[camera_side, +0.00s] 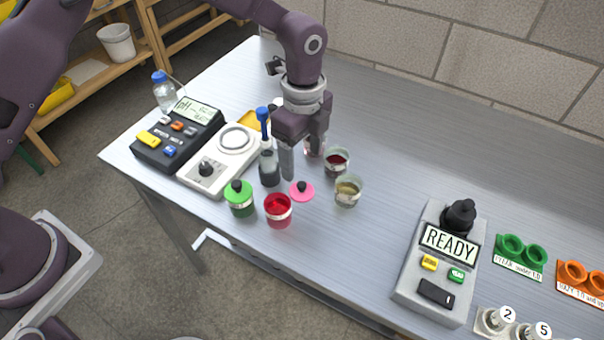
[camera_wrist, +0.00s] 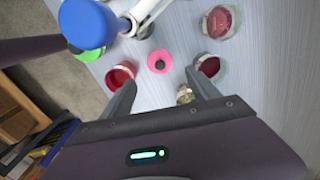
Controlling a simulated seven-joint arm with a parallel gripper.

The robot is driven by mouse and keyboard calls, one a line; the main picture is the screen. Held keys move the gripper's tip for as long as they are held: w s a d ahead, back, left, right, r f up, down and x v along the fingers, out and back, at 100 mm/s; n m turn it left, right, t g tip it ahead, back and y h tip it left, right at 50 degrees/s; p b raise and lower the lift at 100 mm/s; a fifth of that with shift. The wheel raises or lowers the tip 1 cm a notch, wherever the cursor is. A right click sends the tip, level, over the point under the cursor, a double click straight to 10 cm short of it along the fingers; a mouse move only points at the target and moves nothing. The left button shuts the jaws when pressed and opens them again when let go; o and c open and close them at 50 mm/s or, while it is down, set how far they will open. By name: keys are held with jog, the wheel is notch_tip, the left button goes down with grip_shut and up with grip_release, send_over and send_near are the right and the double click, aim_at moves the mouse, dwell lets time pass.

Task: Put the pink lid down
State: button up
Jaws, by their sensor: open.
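The pink lid (camera_side: 302,191) is a flat disc with a black knob. It lies on the metal table between the red jar and the jar of pale liquid. In the wrist view the pink lid (camera_wrist: 160,61) lies ahead of and between my fingertips, touching neither. My gripper (camera_side: 301,165) is open and empty, pointing down just behind the lid in the side view. In the wrist view my gripper's two fingers (camera_wrist: 160,82) are spread wide. An open jar of red liquid (camera_side: 278,210) stands in front of the lid.
A green-lidded jar (camera_side: 239,198) and a blue-topped bottle (camera_side: 268,160) stand left of the lid. Jars of dark red (camera_side: 336,162) and pale liquid (camera_side: 348,190) stand right. A pH meter (camera_side: 178,133) and a grey READY device (camera_side: 440,262) flank them. Table between is clear.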

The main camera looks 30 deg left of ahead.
jog(key=shift+r, duration=1.75)
jog(key=shift+r, duration=0.1)
jog(key=s+a+r+n+t, duration=0.1)
jog(key=s+a+r+n, duration=0.35)
jog(key=r, duration=0.35)
jog(key=s+a+r+n+t, duration=0.2)
jog(key=s+a+r+n, duration=0.2)
jog(key=a+r, duration=0.3)
jog(key=s+a+r+n+t, duration=0.1)
jog(key=s+a+n, duration=0.2)
jog(key=s, duration=0.6)
jog(key=s+a+r+n+t, duration=0.1)
jog(key=s+a+r+n, duration=0.1)
jog(key=s+n, duration=0.6)
jog(key=shift+s+a+t, duration=0.4)
jog(key=shift+s+a, duration=0.35)
